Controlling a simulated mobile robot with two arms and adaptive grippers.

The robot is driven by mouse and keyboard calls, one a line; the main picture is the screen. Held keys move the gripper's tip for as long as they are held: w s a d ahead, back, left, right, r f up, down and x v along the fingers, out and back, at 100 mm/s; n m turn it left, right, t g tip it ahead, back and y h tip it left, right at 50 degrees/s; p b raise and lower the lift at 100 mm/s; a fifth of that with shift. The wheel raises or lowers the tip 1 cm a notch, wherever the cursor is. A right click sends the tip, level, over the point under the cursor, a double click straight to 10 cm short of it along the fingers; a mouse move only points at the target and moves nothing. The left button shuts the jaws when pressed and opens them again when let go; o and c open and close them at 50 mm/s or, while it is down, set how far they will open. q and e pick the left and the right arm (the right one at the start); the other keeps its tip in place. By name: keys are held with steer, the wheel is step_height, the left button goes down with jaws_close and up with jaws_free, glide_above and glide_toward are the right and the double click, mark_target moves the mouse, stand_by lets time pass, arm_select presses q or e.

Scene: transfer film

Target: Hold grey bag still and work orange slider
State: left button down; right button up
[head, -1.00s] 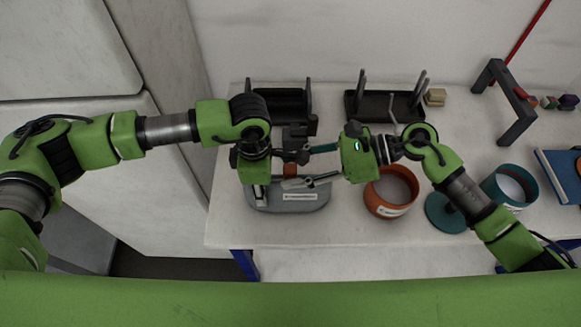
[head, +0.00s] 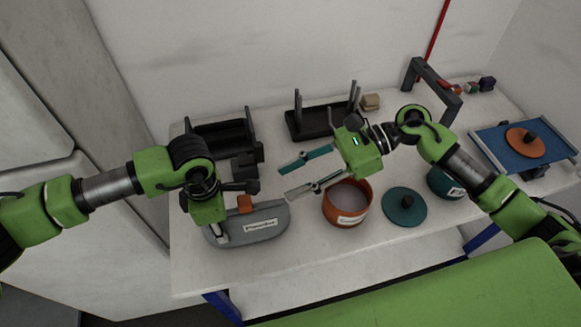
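The grey bag (head: 270,228) lies flat near the front left of the table, with a white label on its front. The orange slider (head: 245,203) sits at its upper edge, around the middle. My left gripper (head: 221,234) points down at the bag's left part. One finger shows against the bag; the other is hidden, so its grip is unclear. My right gripper (head: 285,182) is open and empty, right of the slider and apart from it. Its two fingers point left, one teal and one grey.
An orange pot (head: 345,213) stands right of the bag, close under my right gripper. A teal lid (head: 404,207) and a teal pot (head: 443,182) are further right. Black racks (head: 222,138) (head: 312,124) stand behind. A blue board (head: 545,155) lies far right.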

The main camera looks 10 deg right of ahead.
arm_select(q)
steer(key=c, duration=1.5)
jaws_free()
